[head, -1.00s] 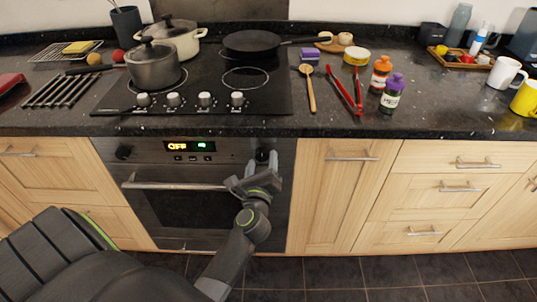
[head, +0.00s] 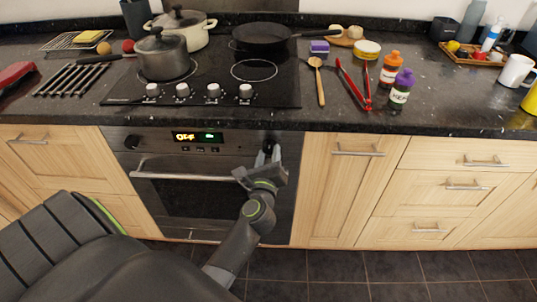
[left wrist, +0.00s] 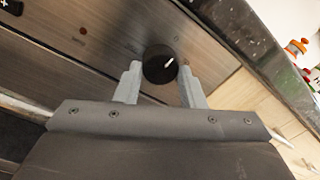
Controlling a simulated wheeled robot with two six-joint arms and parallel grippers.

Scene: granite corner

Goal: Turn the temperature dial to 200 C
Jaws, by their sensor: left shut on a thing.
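The oven's right-hand dial (left wrist: 160,64) is round and black with a white pointer mark, which slants toward the upper right in the left wrist view. My left gripper (left wrist: 160,72) has one grey finger on each side of the dial and is shut on it. In the head view my left gripper (head: 268,153) is at the right end of the oven panel, and its fingers mostly hide the dial. The oven display (head: 197,137) shows OFF in orange with small green characters beside it. The dial's scale cannot be read. My right gripper is not in view.
A second black knob (head: 132,142) is at the panel's left end. The oven handle (head: 185,178) runs just below the panel, close to my gripper. The granite counter edge (head: 350,125) overhangs above. Hob knobs (head: 213,91) and a pot (head: 165,58) are on top.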

